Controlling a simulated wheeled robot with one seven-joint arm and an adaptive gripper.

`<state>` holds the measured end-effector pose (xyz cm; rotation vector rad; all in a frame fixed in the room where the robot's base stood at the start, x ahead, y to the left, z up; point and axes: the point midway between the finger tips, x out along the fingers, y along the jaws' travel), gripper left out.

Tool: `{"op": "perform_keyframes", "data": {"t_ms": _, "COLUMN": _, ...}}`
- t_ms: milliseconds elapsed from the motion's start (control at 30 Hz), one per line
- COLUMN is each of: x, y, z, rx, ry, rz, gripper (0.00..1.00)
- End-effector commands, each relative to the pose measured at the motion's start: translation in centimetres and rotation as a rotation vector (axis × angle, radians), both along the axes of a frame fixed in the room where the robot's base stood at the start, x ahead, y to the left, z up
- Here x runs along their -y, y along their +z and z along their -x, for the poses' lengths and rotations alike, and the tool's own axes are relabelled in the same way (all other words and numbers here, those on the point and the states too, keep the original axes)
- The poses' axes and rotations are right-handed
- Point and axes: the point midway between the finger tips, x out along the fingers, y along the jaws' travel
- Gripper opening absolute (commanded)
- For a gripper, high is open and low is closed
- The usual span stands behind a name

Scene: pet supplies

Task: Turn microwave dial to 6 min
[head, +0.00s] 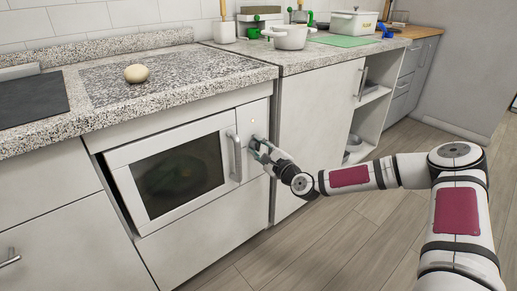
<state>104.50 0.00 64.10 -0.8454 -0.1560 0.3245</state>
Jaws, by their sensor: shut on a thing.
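The microwave (128,157) is white, with a dark glass window and a vertical handle (234,155). It is built in under the granite counter and its door looks closed. Its narrow control panel (254,117) lies right of the handle. My gripper (257,146) reaches in from the right and is at this panel, shut on what seems to be the dial. The dial itself is hidden by the fingers, so its setting cannot be read.
A round beige ball-like object (136,73) lies on the counter above the microwave. A white pot (289,37) and a green board (342,41) are further right. The wooden floor (300,250) in front is clear.

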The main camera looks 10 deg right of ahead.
Motion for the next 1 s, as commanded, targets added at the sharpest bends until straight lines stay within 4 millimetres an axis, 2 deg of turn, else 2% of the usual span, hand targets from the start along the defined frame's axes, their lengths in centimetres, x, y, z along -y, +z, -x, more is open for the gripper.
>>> {"op": "perform_keyframes", "data": {"t_ms": 1000, "x": 0.09, "y": 0.32, "z": -0.03, "rx": -0.415, "ry": 0.003, "rz": -0.877, "gripper": 0.03}}
